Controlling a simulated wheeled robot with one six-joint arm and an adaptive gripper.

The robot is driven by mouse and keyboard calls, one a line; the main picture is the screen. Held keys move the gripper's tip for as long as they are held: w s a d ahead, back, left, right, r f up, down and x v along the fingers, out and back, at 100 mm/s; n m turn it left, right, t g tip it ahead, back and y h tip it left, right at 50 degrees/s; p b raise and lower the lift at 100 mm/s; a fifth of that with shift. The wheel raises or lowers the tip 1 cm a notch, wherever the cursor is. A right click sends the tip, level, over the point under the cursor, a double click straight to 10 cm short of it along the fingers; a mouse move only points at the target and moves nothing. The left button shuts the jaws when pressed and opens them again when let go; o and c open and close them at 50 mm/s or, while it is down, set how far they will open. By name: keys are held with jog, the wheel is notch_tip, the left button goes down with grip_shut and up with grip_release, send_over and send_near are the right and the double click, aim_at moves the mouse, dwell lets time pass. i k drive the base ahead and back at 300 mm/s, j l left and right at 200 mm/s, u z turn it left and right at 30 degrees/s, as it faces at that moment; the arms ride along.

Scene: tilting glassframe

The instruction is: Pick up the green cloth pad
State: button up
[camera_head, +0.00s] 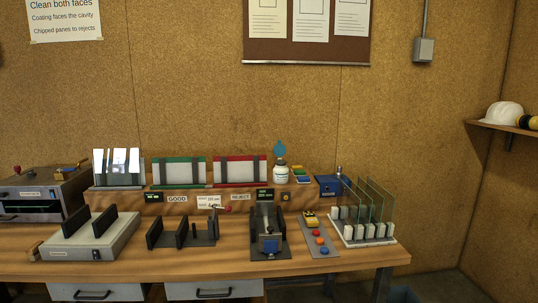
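A small group of coloured pads (300,175) lies on the raised wooden shelf at the back of the bench, just right of a white bottle (280,174). Green shows among yellowish and other tones there, but the pads are too small to tell their edges or whether one is cloth. My gripper is not in view.
A green-edged rack (179,159) and a red-edged rack (240,159) stand left of the bottle. A blue box (333,186) and upright glass panes (371,200) stand to the right. A clamp fixture (268,242) and a button panel (319,240) stand in front.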

aim_at(297, 173)
jog(key=i, duration=1.6)
